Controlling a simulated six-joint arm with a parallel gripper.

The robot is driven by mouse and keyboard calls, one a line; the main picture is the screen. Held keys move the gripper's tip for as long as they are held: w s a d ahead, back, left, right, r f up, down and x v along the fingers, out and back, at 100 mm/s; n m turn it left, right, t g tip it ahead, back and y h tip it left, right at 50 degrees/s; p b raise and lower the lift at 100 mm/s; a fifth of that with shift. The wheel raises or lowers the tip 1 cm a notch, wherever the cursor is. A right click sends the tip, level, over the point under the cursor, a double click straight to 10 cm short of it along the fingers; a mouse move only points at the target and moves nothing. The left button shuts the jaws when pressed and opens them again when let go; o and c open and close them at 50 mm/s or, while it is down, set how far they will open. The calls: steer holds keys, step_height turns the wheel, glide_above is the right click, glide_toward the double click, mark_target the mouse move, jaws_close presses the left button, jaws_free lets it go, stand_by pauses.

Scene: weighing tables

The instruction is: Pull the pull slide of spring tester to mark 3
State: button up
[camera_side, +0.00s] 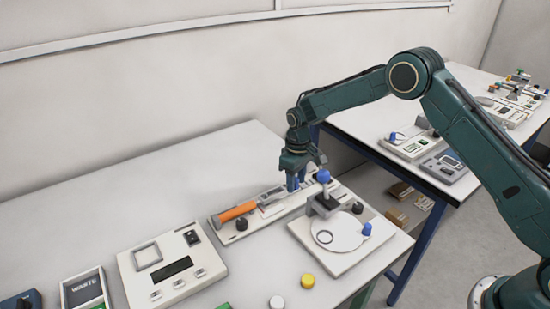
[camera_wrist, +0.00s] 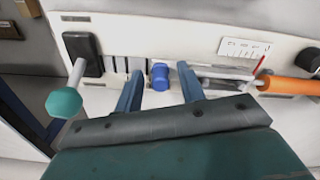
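The spring tester (camera_side: 217,226) is a long pale base lying along the table, with an orange cylinder (camera_side: 238,210) at its left end in the side view. In the wrist view the orange cylinder (camera_wrist: 287,86) is at the right, near a small white scale card (camera_wrist: 243,48) and a red pointer (camera_wrist: 259,64). A blue knob (camera_wrist: 160,78), apparently the pull slide's grip, sits near dark mark lines; their numbers are not readable. My gripper (camera_wrist: 160,70) is open, one finger on each side of the knob with visible gaps. In the side view my gripper (camera_side: 297,184) hides the knob.
In the wrist view a teal ball on a rod (camera_wrist: 63,103) is near the left finger. A scale-like box (camera_side: 172,268) stands left; the table behind is clear.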

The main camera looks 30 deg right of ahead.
jaws_close()
steer(key=shift+d, duration=1.55)
jaws_free()
steer(key=shift+r, duration=0.15)
step_height(320, 180, up, 14)
